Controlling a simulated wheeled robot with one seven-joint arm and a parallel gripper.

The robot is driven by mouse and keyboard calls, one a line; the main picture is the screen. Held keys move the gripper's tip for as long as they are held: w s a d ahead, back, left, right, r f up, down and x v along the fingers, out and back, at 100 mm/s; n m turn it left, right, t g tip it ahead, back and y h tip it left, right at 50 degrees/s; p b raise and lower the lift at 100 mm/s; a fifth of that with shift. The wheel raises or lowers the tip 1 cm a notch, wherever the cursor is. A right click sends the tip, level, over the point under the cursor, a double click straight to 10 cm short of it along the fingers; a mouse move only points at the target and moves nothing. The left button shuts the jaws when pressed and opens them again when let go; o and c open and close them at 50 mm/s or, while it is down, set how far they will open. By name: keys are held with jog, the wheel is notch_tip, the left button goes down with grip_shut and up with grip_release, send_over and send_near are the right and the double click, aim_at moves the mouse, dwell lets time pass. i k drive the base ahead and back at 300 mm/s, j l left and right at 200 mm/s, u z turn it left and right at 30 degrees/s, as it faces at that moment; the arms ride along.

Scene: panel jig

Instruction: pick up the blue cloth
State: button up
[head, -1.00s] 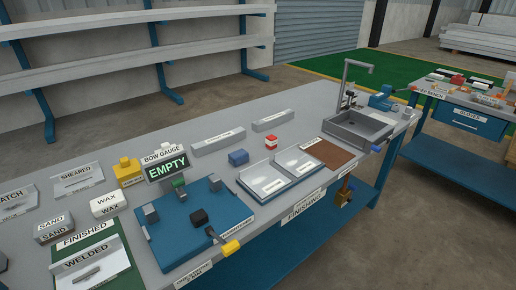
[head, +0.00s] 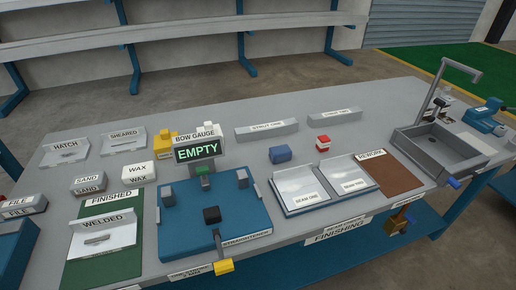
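A small blue block-shaped item (head: 281,153) sits on the grey bench top (head: 225,148), behind the tray with the plates marked "seam". It is the only loose blue piece near the middle of the bench and may be the folded blue cloth, but its texture is too small to tell. Nothing touches it. My gripper is not in view.
The blue straightener (head: 240,216) with its "EMPTY" sign (head: 197,150) stands left of the blue item. A red-and-white piece (head: 323,143) is to its right, and long labelled bars (head: 267,127) lie behind it. A sink (head: 436,146) with a tall tap is at right.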

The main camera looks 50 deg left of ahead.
aim_at(280, 154)
jog(key=i+u, duration=0.15)
jog(key=u, duration=0.3)
jog(key=i+u, duration=0.15)
jog(key=u, duration=0.25)
jog(key=i+u, duration=0.1)
jog(key=u, duration=0.35)
jog(key=i+l+u, duration=0.15)
jog(key=u, duration=0.3)
jog(key=i+u, duration=0.2)
jog(key=u, duration=0.15)
jog(key=i+l+u, duration=0.15)
jog(key=u, duration=0.25)
jog(key=i+l+u, duration=0.15)
jog(key=u, duration=0.2)
